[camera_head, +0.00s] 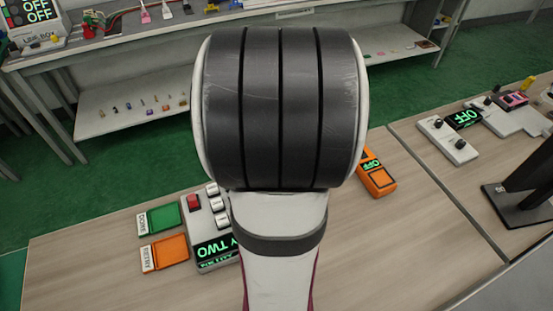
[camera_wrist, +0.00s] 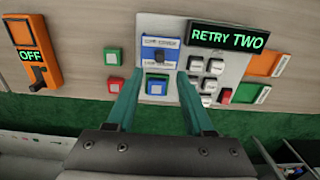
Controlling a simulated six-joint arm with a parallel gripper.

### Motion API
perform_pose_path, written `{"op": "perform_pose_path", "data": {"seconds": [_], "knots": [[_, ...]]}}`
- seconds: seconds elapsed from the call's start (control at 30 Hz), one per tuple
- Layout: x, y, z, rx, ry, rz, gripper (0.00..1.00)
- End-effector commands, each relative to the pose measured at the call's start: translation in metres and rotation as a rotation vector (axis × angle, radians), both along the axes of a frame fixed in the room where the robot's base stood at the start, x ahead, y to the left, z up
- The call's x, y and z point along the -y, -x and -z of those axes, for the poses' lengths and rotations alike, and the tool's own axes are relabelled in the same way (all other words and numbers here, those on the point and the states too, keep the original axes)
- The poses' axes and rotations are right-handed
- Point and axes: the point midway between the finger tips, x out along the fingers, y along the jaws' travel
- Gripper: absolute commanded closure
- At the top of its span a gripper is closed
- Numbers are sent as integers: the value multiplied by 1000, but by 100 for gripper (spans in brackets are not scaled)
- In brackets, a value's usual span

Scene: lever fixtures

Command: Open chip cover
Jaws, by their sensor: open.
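In the wrist view, a blue panel (camera_wrist: 160,49) whose label appears to read "CHIP COVER" sits on a pale grey console (camera_wrist: 216,55). A dark knob or handle (camera_wrist: 160,57) is at the panel's middle. In the picture, the fingertips lie on either side of the blue button, below the panel. Nothing shows held between them. In the head view, my arm hides the panel and gripper; only the console's left part (camera_head: 207,232) shows.
A "RETRY TWO" display (camera_wrist: 228,38) and several white buttons (camera_wrist: 208,84) sit right of the panel. An orange switch box (camera_wrist: 33,55) reading "OFF" stands farther left. Green (camera_head: 166,219) and orange (camera_head: 171,250) pads lie beside the console.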

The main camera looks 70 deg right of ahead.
Motion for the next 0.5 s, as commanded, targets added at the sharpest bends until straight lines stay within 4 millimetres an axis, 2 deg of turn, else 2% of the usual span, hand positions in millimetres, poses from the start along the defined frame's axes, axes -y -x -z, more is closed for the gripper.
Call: {"op": "perform_pose_path", "data": {"seconds": [0.03,0.1,0.2,0.33,0.5], "knots": [[1,0,-16,2,8,0,48],[1,0,-34,1,5,-1,48],[1,0,-53,0,3,-1,48],[0,0,-65,-1,1,-1,48],[0,0,-67,-1,-1,-1,48]]}}
